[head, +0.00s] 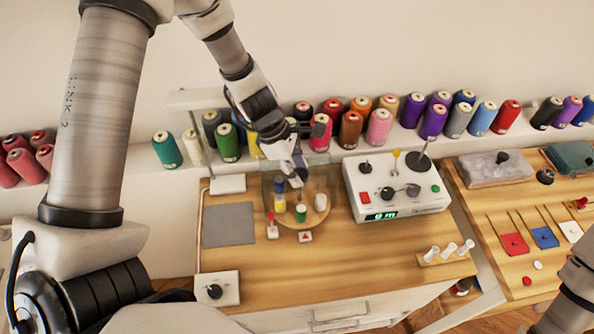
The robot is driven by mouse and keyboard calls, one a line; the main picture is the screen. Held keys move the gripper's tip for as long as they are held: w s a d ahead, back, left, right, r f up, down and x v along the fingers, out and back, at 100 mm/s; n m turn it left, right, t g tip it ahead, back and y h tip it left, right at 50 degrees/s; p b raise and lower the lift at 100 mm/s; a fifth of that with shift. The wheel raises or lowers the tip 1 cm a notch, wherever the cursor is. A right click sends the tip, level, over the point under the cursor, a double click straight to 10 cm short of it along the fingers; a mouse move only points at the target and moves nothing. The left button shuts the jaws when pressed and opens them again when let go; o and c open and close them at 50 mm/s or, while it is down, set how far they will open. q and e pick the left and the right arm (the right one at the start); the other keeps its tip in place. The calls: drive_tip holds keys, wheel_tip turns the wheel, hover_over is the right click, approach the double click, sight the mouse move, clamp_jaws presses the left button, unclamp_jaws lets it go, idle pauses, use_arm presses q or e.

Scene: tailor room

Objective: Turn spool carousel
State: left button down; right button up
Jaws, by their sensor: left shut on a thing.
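The spool carousel (316,219) is a round wooden disc on the table, left of centre. It carries several small spools: a blue and yellow one (279,197), a green one (301,213) and a white one (321,202). My left gripper (299,172) reaches down from above over the back of the disc. It is shut at the carousel's upper middle part, and its fingers hide what they hold. A clear panel seems to stand around the disc. Part of my right arm shows at the lower right edge; its gripper is out of view.
A white control box (396,187) with knobs and a green display stands close on the right. A grey mat (229,231) lies left of the carousel. A small knob box (216,291) is at front left. Large thread cones line the shelf behind (379,128). The front table is mostly clear.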

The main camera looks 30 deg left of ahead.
use_arm(q)
drive_tip(key=shift+s+f+n+b, duration=0.2)
drive_tip(key=shift+n+b, duration=0.2)
drive_tip(key=shift+n, duration=0.2)
drive_tip(key=c, duration=0.8)
unclamp_jaws()
drive_tip(key=shift+o, duration=0.8)
drive_tip(key=shift+w, duration=0.1)
drive_tip(key=shift+r, duration=0.1)
drive_tip(key=v, duration=0.7)
drive_tip(key=shift+r, duration=0.2)
